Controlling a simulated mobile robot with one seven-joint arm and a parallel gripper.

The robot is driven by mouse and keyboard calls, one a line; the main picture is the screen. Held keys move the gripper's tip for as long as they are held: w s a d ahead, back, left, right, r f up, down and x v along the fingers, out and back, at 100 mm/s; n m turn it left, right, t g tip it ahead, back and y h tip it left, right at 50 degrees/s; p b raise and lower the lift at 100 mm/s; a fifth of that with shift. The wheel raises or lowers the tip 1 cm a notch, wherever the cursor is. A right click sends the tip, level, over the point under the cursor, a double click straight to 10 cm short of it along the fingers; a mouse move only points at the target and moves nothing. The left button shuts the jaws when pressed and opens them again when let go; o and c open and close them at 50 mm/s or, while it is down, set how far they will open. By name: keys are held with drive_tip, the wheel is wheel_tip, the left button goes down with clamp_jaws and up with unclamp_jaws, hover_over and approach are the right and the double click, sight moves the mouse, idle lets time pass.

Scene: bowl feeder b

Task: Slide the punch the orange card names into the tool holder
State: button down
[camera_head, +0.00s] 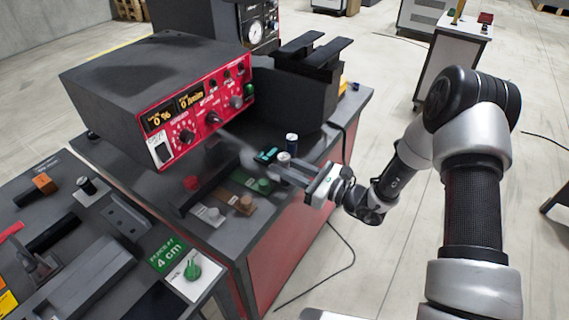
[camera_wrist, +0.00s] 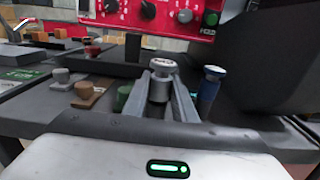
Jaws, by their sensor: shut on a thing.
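My gripper (camera_head: 287,168) is shut on a grey punch (camera_wrist: 160,86) with a pale cap, which stands upright between the fingers in the wrist view. A blue punch (camera_wrist: 211,88) with a pale cap stands just right of the fingers; it also shows in the head view (camera_head: 291,144). A green piece (camera_head: 264,186), a brown piece (camera_head: 246,204) and a grey piece (camera_head: 212,215) stand on coloured strips to the left of the gripper. A grey block with holes (camera_head: 127,214) may be the tool holder; I cannot tell. I cannot make out a readable orange card.
A red-fronted control box (camera_head: 200,110) stands behind the pieces, with a dark machine (camera_head: 300,90) to its right. A green "4 cm" card (camera_head: 168,254), a green piece on a white plate (camera_head: 193,271) and an orange block (camera_head: 45,184) lie on the left bench.

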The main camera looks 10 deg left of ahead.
drive_tip(key=shift+r+p, duration=0.7)
drive_tip(key=shift+r, duration=0.6)
drive_tip(key=shift+d, duration=0.1)
